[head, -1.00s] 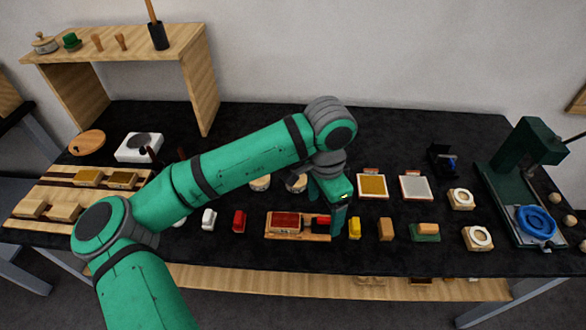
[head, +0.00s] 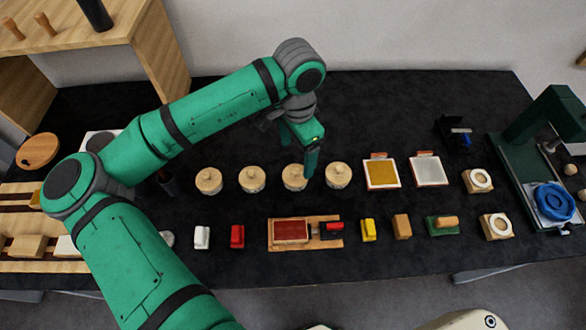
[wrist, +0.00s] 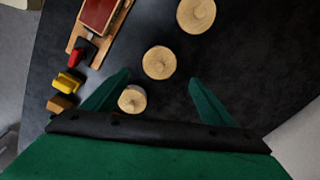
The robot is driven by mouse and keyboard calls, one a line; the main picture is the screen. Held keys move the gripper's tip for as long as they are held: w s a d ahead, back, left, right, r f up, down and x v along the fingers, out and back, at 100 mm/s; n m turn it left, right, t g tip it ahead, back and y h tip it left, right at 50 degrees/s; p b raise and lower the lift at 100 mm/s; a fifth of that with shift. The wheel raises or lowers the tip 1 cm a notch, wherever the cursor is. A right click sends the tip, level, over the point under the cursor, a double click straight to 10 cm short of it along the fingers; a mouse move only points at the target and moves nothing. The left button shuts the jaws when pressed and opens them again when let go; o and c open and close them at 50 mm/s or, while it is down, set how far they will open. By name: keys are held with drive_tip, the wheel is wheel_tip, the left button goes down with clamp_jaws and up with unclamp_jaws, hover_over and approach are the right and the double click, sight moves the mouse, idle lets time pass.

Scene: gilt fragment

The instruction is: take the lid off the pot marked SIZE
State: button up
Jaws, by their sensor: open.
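Several round pots with pale wooden lids and small knobs stand in a row at mid-table in the head view: far left (head: 208,181), second (head: 252,179), third (head: 294,177) and far right (head: 338,175). No marking is readable, so I cannot tell which is SIZE. My gripper (head: 311,168) points down between the third and far-right pots. In the wrist view my gripper (wrist: 158,88) is open and empty. The far-right lid (wrist: 132,98) shows beside the left finger, with two more lids (wrist: 161,62) (wrist: 196,14) beyond.
In front of the pots lie a wooden tray with a red pad (head: 291,231), a red block (head: 237,236), a yellow block (head: 368,230) and a tan block (head: 402,226). Framed yellow (head: 382,173) and white (head: 429,171) panels lie right of the pots. A green press (head: 545,130) stands far right.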

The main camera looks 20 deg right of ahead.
sight(295, 170)
drive_tip(key=shift+s+a+f, duration=0.1)
drive_tip(key=shift+f, duration=1.85)
drive_tip(key=shift+a+f, duration=0.1)
drive_tip(key=shift+f, duration=1.85)
drive_tip(key=shift+c, duration=0.4)
drive_tip(key=c, duration=1)
drive_tip(key=shift+c, duration=0.2)
